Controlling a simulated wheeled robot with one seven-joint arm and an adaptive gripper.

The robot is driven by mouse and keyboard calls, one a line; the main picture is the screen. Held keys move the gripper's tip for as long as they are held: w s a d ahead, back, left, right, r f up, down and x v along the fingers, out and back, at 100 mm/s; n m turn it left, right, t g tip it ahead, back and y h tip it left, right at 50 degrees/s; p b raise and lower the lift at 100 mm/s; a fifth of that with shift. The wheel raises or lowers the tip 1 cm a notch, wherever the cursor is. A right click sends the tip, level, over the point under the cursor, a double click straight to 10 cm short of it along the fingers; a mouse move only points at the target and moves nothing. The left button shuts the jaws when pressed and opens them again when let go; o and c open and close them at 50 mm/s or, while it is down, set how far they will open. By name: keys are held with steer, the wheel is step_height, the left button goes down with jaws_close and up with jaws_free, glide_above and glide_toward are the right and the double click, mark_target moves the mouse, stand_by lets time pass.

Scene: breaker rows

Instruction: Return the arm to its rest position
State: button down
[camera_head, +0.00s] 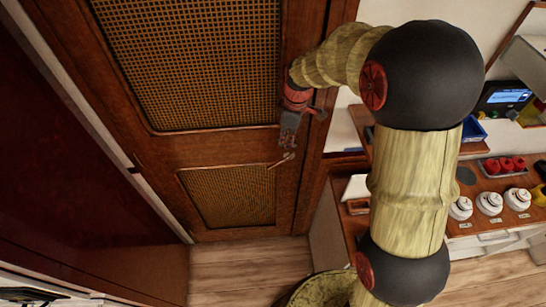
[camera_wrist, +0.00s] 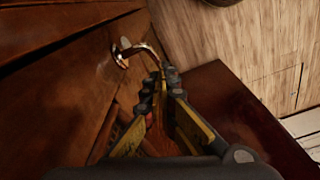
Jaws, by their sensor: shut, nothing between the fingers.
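My arm rises through the right half of the head view and bends over to the left. My gripper (camera_head: 288,145) hangs at its far end, in front of a brown wooden door with woven panels (camera_head: 190,150). In the wrist view my gripper (camera_wrist: 159,82) has its fingertips together with nothing visible held between them. A metal door handle (camera_head: 282,160) is just below the fingertips in the head view. The handle also shows in the wrist view (camera_wrist: 128,50), just beyond the fingertips; I cannot tell whether they touch.
A wooden counter (camera_head: 480,225) on the right bears white round devices (camera_head: 489,202) and red items (camera_head: 505,165). A blue bin (camera_head: 474,130) and a screen device (camera_head: 503,97) stand behind. Wooden floor (camera_head: 235,270) is clear below the door.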

steer(key=shift+r, duration=0.75)
steer(key=s+d+m+t+b, duration=0.1)
steer(key=s+d+m+b, duration=0.2)
steer(key=s, duration=0.6)
steer(key=s+d+m+t+b, duration=0.2)
steer(key=s+d+m+b, duration=0.1)
steer(key=s+m+b, duration=0.3)
steer(key=s+d+r+m+t+h+b, duration=0.1)
steer(key=s+d+m+t+b, duration=0.1)
steer(key=s+b, duration=0.5)
steer(key=s+d+m, duration=0.1)
steer(key=s+m, duration=0.1)
steer(key=s, duration=0.4)
steer(key=shift+m+b, duration=0.3)
steer(key=shift+r, duration=0.1)
